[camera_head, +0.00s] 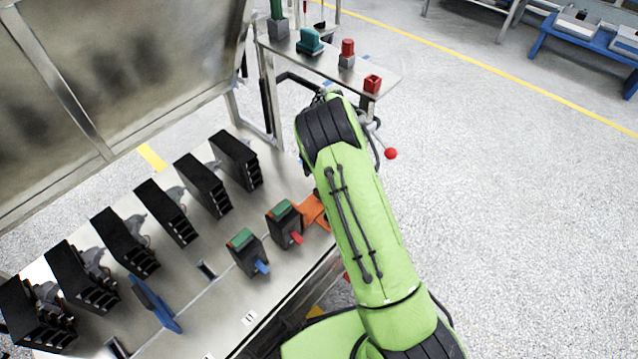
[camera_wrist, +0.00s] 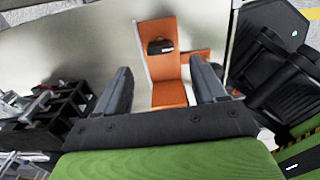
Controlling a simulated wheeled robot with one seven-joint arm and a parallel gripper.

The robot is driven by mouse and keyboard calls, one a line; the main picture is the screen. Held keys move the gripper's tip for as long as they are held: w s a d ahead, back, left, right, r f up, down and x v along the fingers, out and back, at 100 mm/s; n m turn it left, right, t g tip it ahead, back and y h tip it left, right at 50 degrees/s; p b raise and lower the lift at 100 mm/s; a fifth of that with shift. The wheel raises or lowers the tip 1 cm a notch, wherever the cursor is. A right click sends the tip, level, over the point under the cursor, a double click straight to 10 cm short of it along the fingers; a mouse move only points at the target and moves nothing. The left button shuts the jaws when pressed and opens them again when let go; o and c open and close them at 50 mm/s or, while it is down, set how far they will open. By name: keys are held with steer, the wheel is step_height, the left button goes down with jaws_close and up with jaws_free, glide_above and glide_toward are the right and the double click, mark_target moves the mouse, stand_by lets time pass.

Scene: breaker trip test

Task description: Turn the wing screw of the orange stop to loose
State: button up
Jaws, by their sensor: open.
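The orange stop (camera_head: 315,211) sits at the right end of the bench, partly hidden behind my green arm in the head view. In the wrist view the orange stop (camera_wrist: 168,95) is an upright orange strip with a side arm to the right. Its black wing screw (camera_wrist: 160,47) lies roughly crosswise on the strip. My gripper (camera_wrist: 160,65) is open and empty, one finger on each side of the strip. The wing screw shows beyond the fingertips and appears apart from them. The head view hides my gripper behind the arm.
Two breakers with green tops, one with a red lever (camera_head: 285,224) and one with a blue lever (camera_head: 247,252), stand left of the stop. A blue stop (camera_head: 155,303) and several black racks (camera_head: 166,212) are farther left. A side shelf (camera_head: 330,66) holds small parts.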

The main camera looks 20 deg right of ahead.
step_height(320, 180, up, 9)
steer(key=p, duration=0.2)
steer(key=shift+f, duration=0.15)
steer(key=shift+f, duration=0.1)
